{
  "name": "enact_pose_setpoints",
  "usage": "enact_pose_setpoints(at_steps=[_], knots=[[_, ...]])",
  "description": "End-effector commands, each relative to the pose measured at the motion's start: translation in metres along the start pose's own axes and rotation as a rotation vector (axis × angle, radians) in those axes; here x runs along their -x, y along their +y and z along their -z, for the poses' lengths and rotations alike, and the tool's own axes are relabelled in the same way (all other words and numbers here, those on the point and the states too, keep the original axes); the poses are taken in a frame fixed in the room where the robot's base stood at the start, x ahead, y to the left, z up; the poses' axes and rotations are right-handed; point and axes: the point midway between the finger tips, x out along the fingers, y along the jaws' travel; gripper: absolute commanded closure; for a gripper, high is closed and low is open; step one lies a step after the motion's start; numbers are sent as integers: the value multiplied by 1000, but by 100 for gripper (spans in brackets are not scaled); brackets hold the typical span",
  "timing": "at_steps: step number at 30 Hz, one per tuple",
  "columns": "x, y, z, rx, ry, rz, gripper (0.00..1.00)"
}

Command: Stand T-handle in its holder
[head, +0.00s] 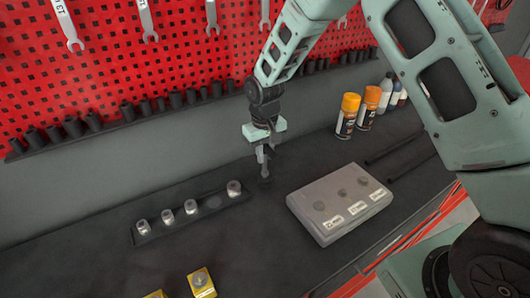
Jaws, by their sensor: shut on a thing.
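My gripper (263,146) points down over the back of the dark bench and is shut on a dark grey T-handle (265,168). The T-handle looks roughly upright; its lower end is dark against the bench, and I cannot tell whether it touches. A light grey holder block (310,222) lies to the right and nearer, with three dark round holes in its top and white labels along its front edge. The T-handle is apart from this block, behind and left of it. The gripper hides the top of the T-handle.
A black rail (150,238) with several silver sockets lies left of the gripper. Spray cans (347,116) and bottles stand at the back right. Yellow blocks (201,283) sit at the front. A red pegboard (110,75) with wrenches and a socket shelf rises behind.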

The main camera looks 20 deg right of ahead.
Motion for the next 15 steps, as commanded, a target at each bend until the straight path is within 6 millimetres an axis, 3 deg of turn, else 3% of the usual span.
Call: enact_pose_setpoints(at_steps=[11,12,14,15], knots=[[-10,0,0,0,1,0,100],[-9,0,0,0,1,0,76],[-9,0,0,0,1,0,59],[-9,0,0,0,1,0,56]])
